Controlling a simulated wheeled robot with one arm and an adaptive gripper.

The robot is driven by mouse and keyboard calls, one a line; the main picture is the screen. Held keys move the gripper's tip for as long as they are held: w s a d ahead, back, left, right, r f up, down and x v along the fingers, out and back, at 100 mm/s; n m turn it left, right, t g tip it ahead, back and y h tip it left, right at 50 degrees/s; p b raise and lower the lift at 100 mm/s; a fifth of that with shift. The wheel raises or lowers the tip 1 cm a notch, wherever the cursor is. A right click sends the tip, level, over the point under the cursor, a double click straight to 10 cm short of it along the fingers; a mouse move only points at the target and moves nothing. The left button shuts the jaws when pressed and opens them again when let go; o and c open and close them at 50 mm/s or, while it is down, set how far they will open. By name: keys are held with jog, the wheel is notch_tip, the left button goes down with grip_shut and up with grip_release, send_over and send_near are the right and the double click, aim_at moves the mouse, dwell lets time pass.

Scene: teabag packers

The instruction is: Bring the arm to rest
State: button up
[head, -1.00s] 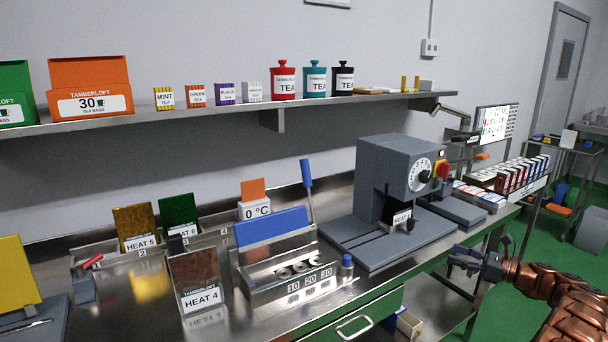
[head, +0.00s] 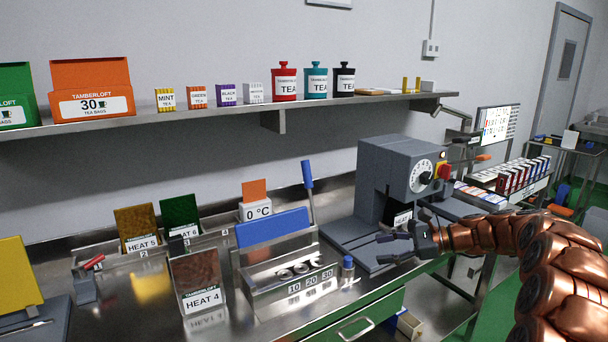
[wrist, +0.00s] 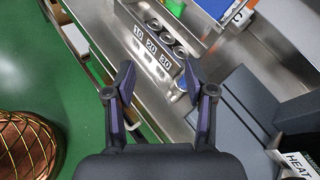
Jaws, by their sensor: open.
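My gripper (head: 388,247) is open and empty, its fingers spread. In the head view it is in front of the grey press machine (head: 397,165), above the front edge of the steel bench, and it hides part of the machine's base. My copper-coloured arm reaches in from the right edge. In the wrist view the two fingers (wrist: 158,88) stand apart, over the bench's front edge. Beyond them are the holder marked 10, 20, 30 (wrist: 122,10) and the machine's grey base (wrist: 240,115) to the right.
The steel holder (head: 262,303) and a HEAT 4 plate (head: 196,278) stand further left. A drawer (head: 365,322) is below the bench edge. The shelf (head: 200,122) above carries tins and boxes. Green floor lies at right.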

jog(key=s+a+n+g+h, duration=0.35)
jog(key=s+a, duration=0.25)
jog(key=s, duration=0.5)
jog(key=s+a+n+g+h, duration=0.2)
jog(key=s+a+n, duration=0.35)
jog(key=s, duration=0.55)
jog(key=s+d+f+n+h, duration=0.2)
jog(key=s+d, duration=0.1)
jog(key=s, duration=0.5)
jog(key=s+d+f+n+h, duration=0.1)
jog(key=s+d+n+h, duration=0.2)
jog(key=s, duration=0.6)
jog(key=s+d+f+n+h, duration=0.2)
jog(key=s+d+n+h, duration=0.1)
jog(key=s, duration=0.5)
jog(key=shift+s+d+f+p, duration=0.15)
jog(key=shift+s+f+p, duration=0.2)
jog(key=shift+p, duration=0.1)
